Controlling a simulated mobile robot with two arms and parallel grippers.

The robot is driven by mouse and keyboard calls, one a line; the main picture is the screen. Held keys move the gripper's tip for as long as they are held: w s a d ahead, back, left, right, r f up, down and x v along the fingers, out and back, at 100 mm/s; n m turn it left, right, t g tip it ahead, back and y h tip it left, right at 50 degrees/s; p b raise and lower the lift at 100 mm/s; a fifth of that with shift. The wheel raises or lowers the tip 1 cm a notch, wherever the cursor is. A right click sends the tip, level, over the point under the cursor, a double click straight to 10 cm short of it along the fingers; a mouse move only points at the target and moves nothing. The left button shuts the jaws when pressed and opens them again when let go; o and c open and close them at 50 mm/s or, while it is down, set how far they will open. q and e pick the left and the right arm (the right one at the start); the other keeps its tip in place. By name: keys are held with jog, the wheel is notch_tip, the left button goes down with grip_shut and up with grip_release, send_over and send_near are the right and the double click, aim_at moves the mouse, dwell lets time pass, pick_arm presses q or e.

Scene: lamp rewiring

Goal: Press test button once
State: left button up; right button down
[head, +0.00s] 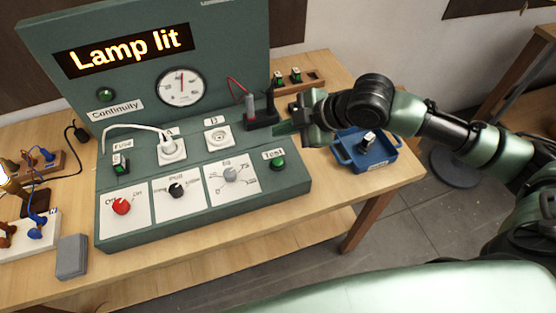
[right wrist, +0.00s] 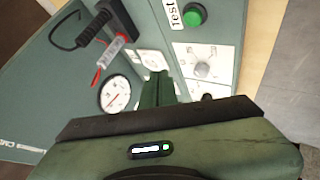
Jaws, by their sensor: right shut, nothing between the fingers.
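The green test button (head: 278,163) sits on the right end of the green test panel (head: 205,237), below a "Test" label. It also shows at the top of the right wrist view (right wrist: 194,15). My right gripper (head: 280,132) is shut and empty. It is above the panel's right part, behind and above the button in the head view, and apart from it. Its closed fingers (right wrist: 157,90) point toward the panel in the right wrist view. The display (head: 124,52) reads "Lamp lit". My left gripper is not in view.
A red knob (head: 121,207), a black knob (head: 177,190) and a grey knob (head: 230,174) line the panel front. A white plug (head: 171,148) sits in a socket. A probe (head: 249,105) stands near my right gripper. A blue tray (head: 366,160) is at the table's right.

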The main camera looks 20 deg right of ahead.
jog(key=b, duration=0.7)
send_over(281, 163)
notch_tip(281, 163, down, 6)
jog(key=shift+d+f, duration=0.1)
jog(key=shift+f, duration=0.05)
jog(key=shift+f+b, duration=0.35)
jog(key=shift+b, duration=0.05)
jog(key=shift+f, duration=0.85)
jog(key=shift+f, duration=0.15)
dwell(0.4)
jog(key=shift+f, duration=0.25)
